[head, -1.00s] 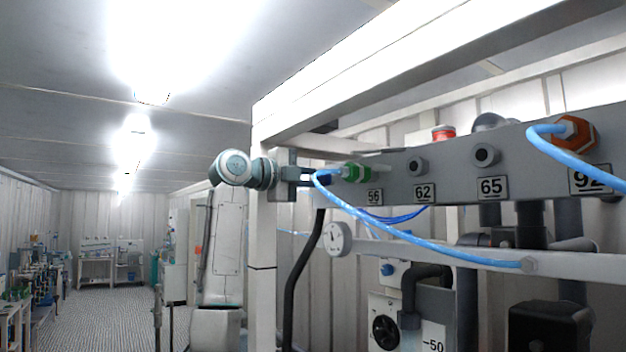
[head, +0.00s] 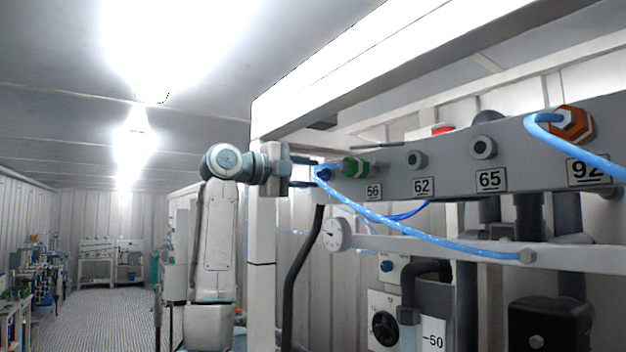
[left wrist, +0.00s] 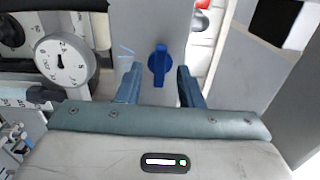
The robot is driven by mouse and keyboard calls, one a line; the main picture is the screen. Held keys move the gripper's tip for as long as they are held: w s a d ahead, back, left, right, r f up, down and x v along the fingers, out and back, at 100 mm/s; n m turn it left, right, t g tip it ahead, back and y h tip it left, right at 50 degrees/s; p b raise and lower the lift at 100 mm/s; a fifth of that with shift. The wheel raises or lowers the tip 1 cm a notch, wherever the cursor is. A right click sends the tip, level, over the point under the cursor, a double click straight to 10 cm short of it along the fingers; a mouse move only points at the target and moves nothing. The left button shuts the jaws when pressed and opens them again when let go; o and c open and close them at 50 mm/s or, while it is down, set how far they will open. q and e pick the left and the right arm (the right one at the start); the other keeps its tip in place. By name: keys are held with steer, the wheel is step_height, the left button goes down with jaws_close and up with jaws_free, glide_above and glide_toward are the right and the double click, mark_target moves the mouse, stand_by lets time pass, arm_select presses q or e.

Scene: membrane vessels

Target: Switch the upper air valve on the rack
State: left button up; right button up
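The blue valve handle (head: 323,174) sits at the left end of the grey rack panel (head: 450,172), left of the green fitting (head: 357,167). In the left wrist view the blue handle (left wrist: 158,65) stands lengthwise on a grey surface. My left gripper (head: 304,173) is open at the left of the handle. Its two blue-grey fingers, in the left wrist view (left wrist: 160,88), are spread apart with the handle between and just beyond their tips; I see no contact. My right gripper is in neither view.
Light-blue hoses (head: 430,238) loop in front of the panel. A gauge (head: 337,234) sits below it, also seen in the left wrist view (left wrist: 62,60). A white rack post (head: 262,250) stands beside my arm. Open floor (head: 110,315) lies at left.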

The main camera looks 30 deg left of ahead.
arm_select(q)
steer(key=b+v, duration=0.3)
steer(key=v, duration=0.6)
steer(key=shift+b, duration=0.4)
steer(key=shift+f, duration=0.1)
